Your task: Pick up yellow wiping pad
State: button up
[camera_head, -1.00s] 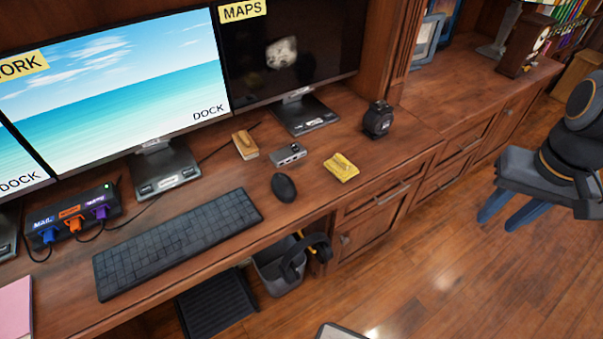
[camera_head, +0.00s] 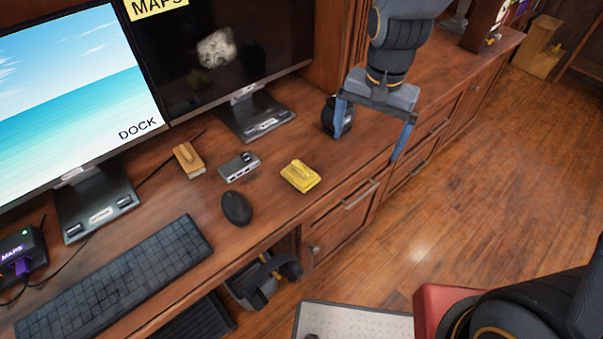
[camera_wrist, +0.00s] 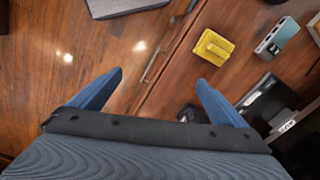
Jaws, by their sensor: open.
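The yellow wiping pad (camera_head: 300,176) lies flat on the desk near its front edge, to the right of the black mouse. It also shows in the wrist view (camera_wrist: 213,47), ahead of the right fingertip and apart from it. My gripper (camera_head: 374,140) is open and empty, with its blue fingers spread wide and pointing down. It is to the right of the pad and above the desk's front edge. In the wrist view my gripper (camera_wrist: 158,78) has the desk edge between its fingers.
Near the pad are a black mouse (camera_head: 236,208), a grey hub (camera_head: 239,166) and a wooden-backed block (camera_head: 188,160). A dark round device (camera_head: 335,116) stands behind my left finger. Monitors line the back. Open floor (camera_head: 470,190) is at the right.

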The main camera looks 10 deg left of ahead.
aim_at(300, 166)
jog(key=a+f+m, duration=0.1)
jog(key=a+f, duration=0.1)
jog(key=a, duration=0.3)
jog(key=w+a+f+m+b, duration=0.1)
jog(key=a+f, duration=0.1)
jog(key=a, duration=0.3)
jog(key=a+f+m, duration=0.1)
jog(key=a+f, duration=0.1)
jog(key=a, duration=0.3)
jog(key=shift+w+f+g+b, duration=0.3)
jog(key=shift+w+f+b, duration=0.05)
jog(key=shift+b, duration=0.05)
jog(key=shift+a+f+m, duration=0.15)
jog(key=shift+f+m, duration=0.15)
jog(key=shift+f, duration=0.05)
jog(key=shift+s+d+f+p, duration=0.15)
jog(key=shift+f+p, duration=0.35)
jog(key=shift+f, duration=1.25)
jog(key=shift+s+d+f+p, duration=0.15)
jog(key=shift+f+p, duration=0.35)
jog(key=shift+f, duration=1.2)
jog(key=shift+a, duration=0.1)
jog(key=c, duration=1.2)
jog(key=shift+o, duration=0.2)
notch_tip(300, 166, up, 10)
jog(key=shift+r+b, duration=0.1)
jog(key=shift+b, duration=0.8)
